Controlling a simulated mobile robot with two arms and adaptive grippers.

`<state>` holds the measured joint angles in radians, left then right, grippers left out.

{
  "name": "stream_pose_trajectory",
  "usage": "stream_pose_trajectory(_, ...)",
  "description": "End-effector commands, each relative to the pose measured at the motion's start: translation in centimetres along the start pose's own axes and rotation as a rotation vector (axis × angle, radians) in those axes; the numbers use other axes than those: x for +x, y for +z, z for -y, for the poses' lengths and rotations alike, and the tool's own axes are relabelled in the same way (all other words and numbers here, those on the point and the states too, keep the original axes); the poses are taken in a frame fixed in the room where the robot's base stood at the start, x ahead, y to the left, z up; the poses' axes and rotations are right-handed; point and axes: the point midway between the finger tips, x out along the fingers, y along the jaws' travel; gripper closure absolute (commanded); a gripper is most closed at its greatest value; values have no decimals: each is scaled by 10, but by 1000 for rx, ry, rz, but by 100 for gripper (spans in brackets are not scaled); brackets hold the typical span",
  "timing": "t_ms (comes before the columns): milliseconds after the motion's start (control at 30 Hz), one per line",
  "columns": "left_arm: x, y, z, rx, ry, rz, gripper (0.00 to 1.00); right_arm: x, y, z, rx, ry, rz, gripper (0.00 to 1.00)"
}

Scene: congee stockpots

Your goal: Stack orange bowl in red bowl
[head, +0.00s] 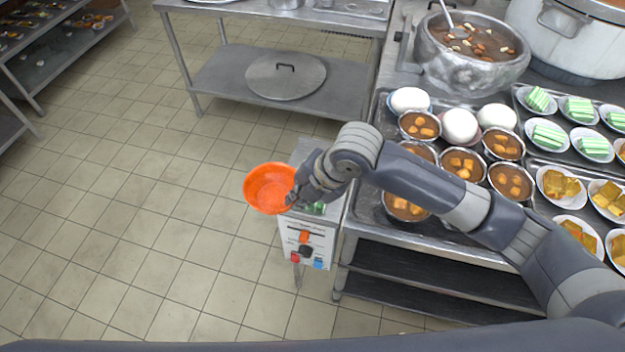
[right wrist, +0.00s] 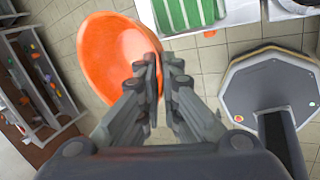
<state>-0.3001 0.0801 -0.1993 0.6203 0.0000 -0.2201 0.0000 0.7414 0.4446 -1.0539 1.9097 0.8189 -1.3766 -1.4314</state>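The orange bowl (head: 268,188) hangs in the air over the floor, left of the steel counter, with its open side showing. My right gripper (head: 297,190) is at the bowl's right edge. In the right wrist view the bowl (right wrist: 105,55) fills the upper left, and the fingers (right wrist: 163,75) are closed at its wall, partly hiding it. No separate red bowl can be made out in either view. My left gripper is not in view.
A small white stand (head: 306,240) with coloured buttons is just below my right gripper, with a green item partly hidden on top. A steel counter (head: 365,215) with dishes is to the right. A steel table (head: 215,78) stands behind. Open tiled floor (head: 130,220) lies left.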

Motion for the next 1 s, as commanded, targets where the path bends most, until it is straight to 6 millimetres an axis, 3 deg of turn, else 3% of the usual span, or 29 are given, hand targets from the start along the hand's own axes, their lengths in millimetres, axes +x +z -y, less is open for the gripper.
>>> stream_pose_trajectory(467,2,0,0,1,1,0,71,-5,-12,-3,49,1,31,100)
stream_pose_trajectory(1000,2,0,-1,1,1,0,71,-33,-28,10,442,3,238,100)
